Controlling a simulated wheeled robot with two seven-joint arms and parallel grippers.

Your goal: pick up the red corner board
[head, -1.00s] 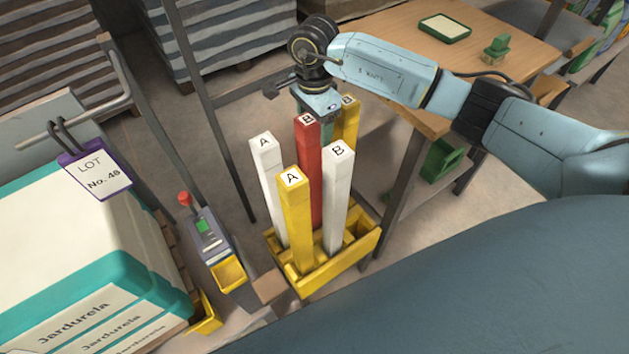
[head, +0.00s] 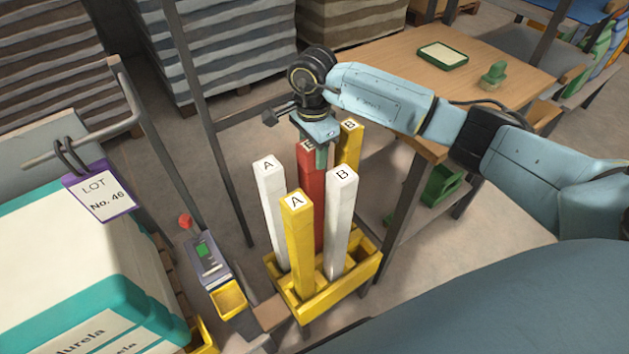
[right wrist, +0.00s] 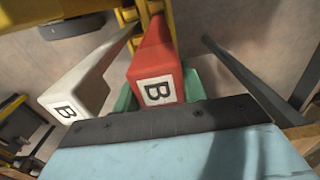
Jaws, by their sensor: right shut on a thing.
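The red corner board (head: 308,185) stands upright in the yellow rack (head: 325,303), behind the front yellow board and between two white boards. In the right wrist view the red board (right wrist: 158,75) shows its white label with a B. My right gripper (head: 319,152) is at the red board's top from above, and its green fingers are shut on the board. In the right wrist view green finger parts (right wrist: 193,85) show on both sides of it. The board's foot is hidden by the boards in front. My left gripper is not in view.
A white A board (head: 269,210), a white B board (head: 340,220), a yellow A board (head: 298,245) and a yellow B board (head: 348,150) stand close around the red one. A wooden table (head: 475,60) is behind right. A stack of sacks (head: 60,260) is at left.

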